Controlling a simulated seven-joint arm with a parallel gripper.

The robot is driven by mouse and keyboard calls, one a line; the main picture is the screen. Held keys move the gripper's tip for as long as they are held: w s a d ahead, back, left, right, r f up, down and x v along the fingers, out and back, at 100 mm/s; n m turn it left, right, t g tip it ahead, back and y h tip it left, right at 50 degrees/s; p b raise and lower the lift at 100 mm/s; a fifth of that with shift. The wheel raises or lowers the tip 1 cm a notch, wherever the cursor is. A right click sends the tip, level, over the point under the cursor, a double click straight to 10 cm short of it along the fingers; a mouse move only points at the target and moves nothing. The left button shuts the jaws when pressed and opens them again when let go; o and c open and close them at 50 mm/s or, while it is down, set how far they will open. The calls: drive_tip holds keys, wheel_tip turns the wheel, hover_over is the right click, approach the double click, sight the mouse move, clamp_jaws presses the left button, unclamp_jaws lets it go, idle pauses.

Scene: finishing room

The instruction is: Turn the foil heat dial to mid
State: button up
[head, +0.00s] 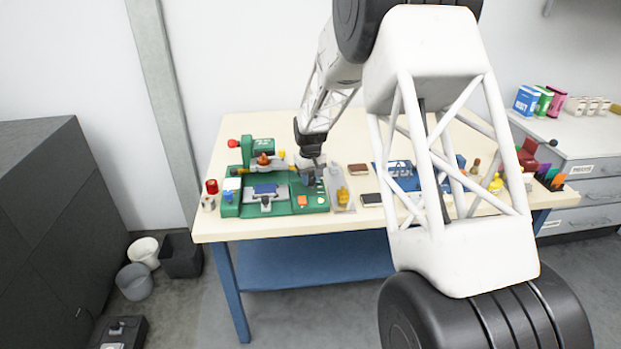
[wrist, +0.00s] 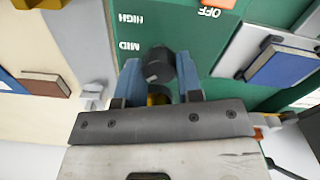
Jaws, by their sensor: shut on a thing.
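The foil heat dial (wrist: 160,64) is a dark round knob on the green panel of the machine, seen in the wrist view. My gripper (wrist: 160,82) has its two blue fingers on either side of the knob and is shut on it. The printed words MID (wrist: 130,47) and HIGH (wrist: 128,19) appear upside down left of the knob. A small pale mark shows on the knob's near side; I cannot tell which setting it points to. In the head view my gripper (head: 309,176) is down at the green machine's (head: 230,209) right part, and hides the dial.
An orange switch (wrist: 217,3) marked OFF lies beyond the dial. A blue block (wrist: 284,67) sits on a metal plate to the right.

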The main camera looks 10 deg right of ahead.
sight(311, 179)
drive_tip(key=m, duration=0.4)
drive_tip(key=shift+m, duration=0.3)
drive_tip(key=m, duration=0.4)
idle(0.4)
drive_tip(key=o, duration=0.9)
drive_tip(key=shift+r, duration=3.9)
